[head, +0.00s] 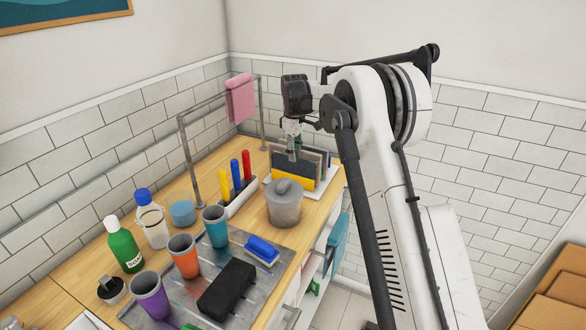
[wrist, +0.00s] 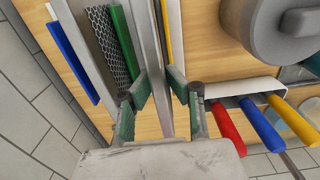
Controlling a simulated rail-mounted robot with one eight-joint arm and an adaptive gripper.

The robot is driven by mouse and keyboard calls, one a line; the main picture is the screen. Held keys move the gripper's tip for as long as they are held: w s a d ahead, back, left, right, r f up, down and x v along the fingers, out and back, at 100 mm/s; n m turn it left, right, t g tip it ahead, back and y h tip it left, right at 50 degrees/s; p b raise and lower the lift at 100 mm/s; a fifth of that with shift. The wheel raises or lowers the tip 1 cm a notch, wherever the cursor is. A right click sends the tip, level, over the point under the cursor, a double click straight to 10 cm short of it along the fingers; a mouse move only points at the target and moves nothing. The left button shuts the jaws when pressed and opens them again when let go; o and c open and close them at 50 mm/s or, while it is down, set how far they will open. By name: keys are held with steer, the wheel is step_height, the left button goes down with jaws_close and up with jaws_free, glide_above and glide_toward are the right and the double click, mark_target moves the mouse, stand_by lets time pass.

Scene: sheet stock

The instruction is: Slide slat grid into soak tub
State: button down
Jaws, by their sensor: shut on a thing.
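My gripper (wrist: 160,82), with green finger pads, is shut on a thin grey sheet (wrist: 146,40) seen nearly edge-on in the wrist view. In the head view my gripper (head: 294,152) points down over a group of upright sheets at the far end of the counter. A dark sheet (head: 292,166) with a yellow sheet (head: 283,180) in front stands there. A dark meshed panel (wrist: 104,34) lies left of the fingers in the wrist view. I cannot tell which piece is the slat grid or which vessel is the soak tub. The held sheet's lower edge is hidden.
A grey lidded pot (head: 284,207) stands close in front of the sheets. A white holder (head: 238,196) with yellow, blue and red handles is left of it. Cups, a blue brush (head: 262,250) and a black block (head: 227,287) occupy the grey mat. A towel rail (head: 190,160) stands behind.

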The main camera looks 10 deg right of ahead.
steer(key=shift+r+p, duration=1.7)
steer(key=shift+r, duration=2.6)
